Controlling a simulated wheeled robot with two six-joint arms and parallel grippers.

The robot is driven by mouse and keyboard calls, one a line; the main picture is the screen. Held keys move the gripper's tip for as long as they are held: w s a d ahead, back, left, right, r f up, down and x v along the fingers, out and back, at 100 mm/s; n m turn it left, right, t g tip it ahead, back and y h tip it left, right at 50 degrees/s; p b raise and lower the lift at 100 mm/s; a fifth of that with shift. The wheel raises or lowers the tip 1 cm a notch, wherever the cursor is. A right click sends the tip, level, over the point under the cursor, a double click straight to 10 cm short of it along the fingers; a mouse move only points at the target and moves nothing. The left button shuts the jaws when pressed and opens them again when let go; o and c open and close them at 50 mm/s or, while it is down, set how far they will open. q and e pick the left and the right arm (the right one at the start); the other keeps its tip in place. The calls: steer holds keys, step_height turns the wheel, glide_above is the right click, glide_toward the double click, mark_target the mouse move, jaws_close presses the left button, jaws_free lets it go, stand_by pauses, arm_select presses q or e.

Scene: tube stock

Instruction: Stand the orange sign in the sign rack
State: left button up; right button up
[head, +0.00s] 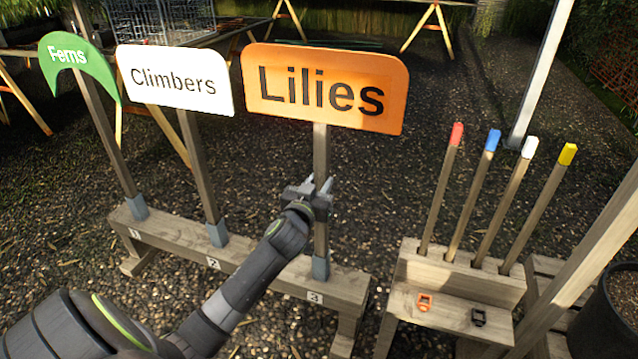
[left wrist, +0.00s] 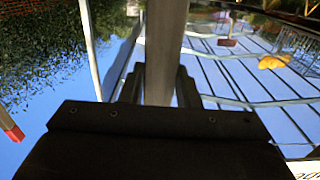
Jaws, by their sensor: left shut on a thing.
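The orange sign (head: 326,88) reads "Lilies" and stands upright on a wooden post. My left gripper (head: 318,192) is shut on that post, about midway between the board and the rack. In the left wrist view the post (left wrist: 165,50) runs between the two fingers (left wrist: 160,88). The sign rack (head: 245,268) is a low wooden beam with numbered places 1, 2 and 3. The post's lower end meets the grey socket (head: 320,268) at place 3; how deep it sits is hidden. My right gripper is not in view.
A green "Ferns" sign (head: 76,67) stands at place 1 and a white "Climbers" sign (head: 175,80) at place 2. Right of the rack, a wooden holder (head: 455,275) carries several colour-tipped stakes. A dark pot (head: 606,310) stands at the far right.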

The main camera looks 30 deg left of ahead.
arm_select(q)
steer(key=shift+f, duration=0.3)
steer(key=shift+f+b, duration=0.45)
steer(key=shift+b, duration=0.15)
steer(key=o, duration=1)
steer(key=shift+o, duration=0.7)
steer(key=shift+s+f, duration=0.1)
steer(key=shift+f, duration=0.05)
steer(key=p+v, duration=0.2)
steer(key=v, duration=1.5)
steer(key=shift+d, duration=0.15)
